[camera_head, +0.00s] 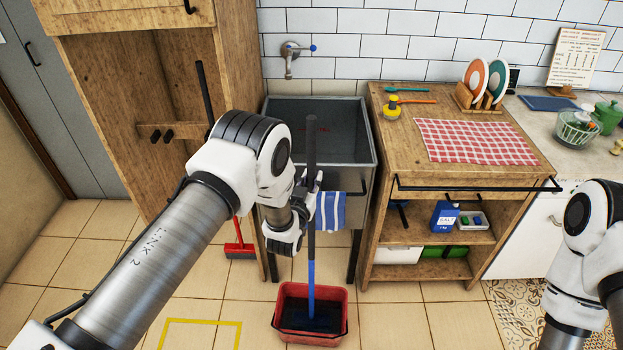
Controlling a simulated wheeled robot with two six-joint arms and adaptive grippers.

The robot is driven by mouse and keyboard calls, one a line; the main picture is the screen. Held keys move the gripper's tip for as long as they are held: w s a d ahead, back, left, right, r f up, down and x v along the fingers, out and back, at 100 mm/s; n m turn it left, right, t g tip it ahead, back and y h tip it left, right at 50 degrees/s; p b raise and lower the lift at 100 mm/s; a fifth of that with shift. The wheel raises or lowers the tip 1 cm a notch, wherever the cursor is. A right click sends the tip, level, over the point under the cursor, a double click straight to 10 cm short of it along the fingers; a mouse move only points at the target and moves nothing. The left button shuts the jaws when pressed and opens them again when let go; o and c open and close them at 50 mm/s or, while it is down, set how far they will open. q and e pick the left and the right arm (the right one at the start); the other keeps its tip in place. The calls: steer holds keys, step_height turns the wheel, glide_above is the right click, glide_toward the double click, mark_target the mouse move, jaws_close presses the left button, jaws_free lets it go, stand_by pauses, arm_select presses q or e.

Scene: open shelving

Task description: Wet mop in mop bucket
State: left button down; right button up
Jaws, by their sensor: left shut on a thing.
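The mop (311,265) stands nearly upright, its handle dark at the top and blue lower down. Its lower end goes down inside the rim of the red mop bucket (284,325), which stands on the tiled floor. My left gripper (309,184) is shut on the mop's handle, well above the bucket. My right arm shows at the right edge, but its gripper is out of view.
A steel sink (368,135) with a striped blue towel (331,211) stands behind the mop. A wooden cabinet (100,110) is at left, with a red broom (238,245) near it. A wooden counter (400,150) is at right. A yellow outline (203,322) marks the floor left of the bucket.

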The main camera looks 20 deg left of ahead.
mark_target(310, 164)
arm_select(q)
steer(key=shift+f+b, duration=0.45)
steer(key=shift+b, duration=0.15)
stand_by(1.5)
steer(key=shift+r+p, duration=0.55)
steer(key=shift+r, duration=0.15)
steer(key=shift+r+p, duration=1.55)
steer(key=shift+r, duration=1.3)
